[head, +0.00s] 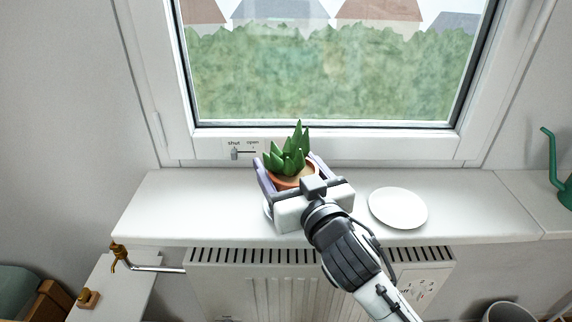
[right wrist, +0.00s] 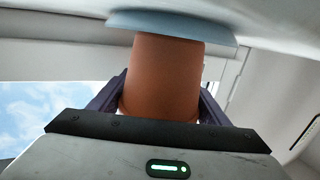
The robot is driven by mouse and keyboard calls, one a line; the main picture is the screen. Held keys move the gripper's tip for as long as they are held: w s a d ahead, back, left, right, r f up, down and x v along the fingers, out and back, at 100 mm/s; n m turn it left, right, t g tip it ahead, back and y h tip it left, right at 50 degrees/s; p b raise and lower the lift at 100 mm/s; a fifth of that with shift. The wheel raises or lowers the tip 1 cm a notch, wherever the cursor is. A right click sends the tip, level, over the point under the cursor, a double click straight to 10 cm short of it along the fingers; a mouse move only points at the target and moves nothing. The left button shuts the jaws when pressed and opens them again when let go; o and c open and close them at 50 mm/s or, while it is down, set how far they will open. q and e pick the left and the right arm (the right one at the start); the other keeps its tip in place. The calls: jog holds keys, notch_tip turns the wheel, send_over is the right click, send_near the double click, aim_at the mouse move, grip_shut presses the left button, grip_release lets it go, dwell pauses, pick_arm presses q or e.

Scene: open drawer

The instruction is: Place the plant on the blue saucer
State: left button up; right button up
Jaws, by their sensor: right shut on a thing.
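The plant (head: 290,158) is a green spiky succulent in a terracotta pot, upright above the windowsill. My right gripper (head: 288,178) is shut on the pot, with a finger on each side. The right wrist view, which is upside down, shows the terracotta pot (right wrist: 165,75) between the fingers. The pale blue saucer (right wrist: 170,20) shows there at the pot's base; the two appear to meet, but I cannot tell whether the pot's weight rests on it. In the head view the gripper hides most of this saucer. My left gripper is not in view.
A white saucer (head: 398,208) lies empty on the sill (head: 480,205) to the right. A green watering can (head: 562,180) stands at the far right. The window (head: 320,75) is behind the plant, and a radiator (head: 270,285) is below. The left part of the sill is clear.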

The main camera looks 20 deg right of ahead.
jog(key=shift+r, duration=0.15)
jog(key=o, duration=1.5)
jog(key=shift+f, duration=0.25)
jog(key=shift+s+r, duration=0.1)
jog(key=shift+r, duration=0.1)
jog(key=s, duration=0.8)
jog(key=s+d, duration=0.1)
jog(key=s, duration=0.2)
jog(key=shift+s+r+b, duration=0.25)
jog(key=shift+s+b, duration=0.05)
jog(key=shift+s, duration=0.1)
